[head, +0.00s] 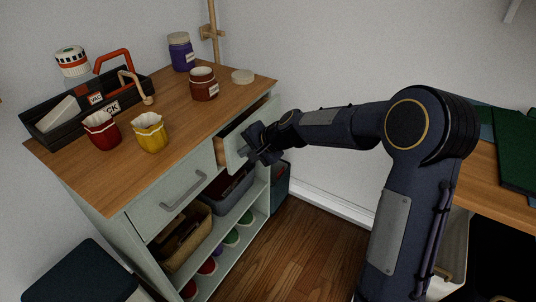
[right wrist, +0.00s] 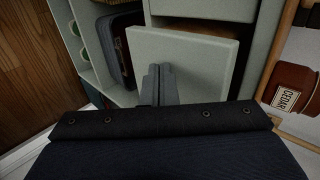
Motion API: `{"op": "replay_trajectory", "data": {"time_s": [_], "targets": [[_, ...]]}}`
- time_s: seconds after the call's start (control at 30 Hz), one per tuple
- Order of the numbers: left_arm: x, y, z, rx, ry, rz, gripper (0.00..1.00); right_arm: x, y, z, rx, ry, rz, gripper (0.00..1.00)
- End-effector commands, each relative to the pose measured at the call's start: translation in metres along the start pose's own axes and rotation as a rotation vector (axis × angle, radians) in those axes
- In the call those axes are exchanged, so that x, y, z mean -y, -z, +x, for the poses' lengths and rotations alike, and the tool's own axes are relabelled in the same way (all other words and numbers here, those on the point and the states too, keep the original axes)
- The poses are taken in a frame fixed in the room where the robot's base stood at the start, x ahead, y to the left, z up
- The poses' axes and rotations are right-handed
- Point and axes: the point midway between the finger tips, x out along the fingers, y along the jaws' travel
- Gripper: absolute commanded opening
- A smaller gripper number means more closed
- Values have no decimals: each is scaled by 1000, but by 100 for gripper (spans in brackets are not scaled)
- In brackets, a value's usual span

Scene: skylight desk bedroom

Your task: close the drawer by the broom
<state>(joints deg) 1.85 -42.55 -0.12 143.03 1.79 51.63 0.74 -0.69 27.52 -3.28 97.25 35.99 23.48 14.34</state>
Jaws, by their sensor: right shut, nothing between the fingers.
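The drawer (head: 234,147) at the far right of the pale green cabinet's top row stands partly open, its wooden inside showing. A wooden pole, likely the broom (head: 212,20), stands upright behind that end of the cabinet; only part of it shows. My right gripper (head: 258,152) is shut and empty at the front of this drawer. In the right wrist view the drawer front (right wrist: 200,60) is a pale panel standing out from the cabinet. The shut fingers (right wrist: 159,82) overlap its face; I cannot tell whether they touch. My left gripper is not in view.
The nearer drawer (head: 175,195) is shut. A black tool caddy (head: 60,128), red and yellow pots and several jars stand on the wooden top (head: 110,180). A desk (head: 510,185) stands at the right, with open floor (head: 290,245) between.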

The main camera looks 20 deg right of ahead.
Motion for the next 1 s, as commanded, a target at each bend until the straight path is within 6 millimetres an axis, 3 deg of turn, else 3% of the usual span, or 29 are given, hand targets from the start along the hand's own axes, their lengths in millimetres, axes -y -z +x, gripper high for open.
{"op": "replay_trajectory", "data": {"time_s": [0.2,0.4,1.0], "targets": [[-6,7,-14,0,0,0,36,26,0,25,1,-1,0,0],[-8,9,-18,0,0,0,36,35,0,37,-1,-1,1,0],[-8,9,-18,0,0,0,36,40,0,41,-3,7,-1,0]]}}
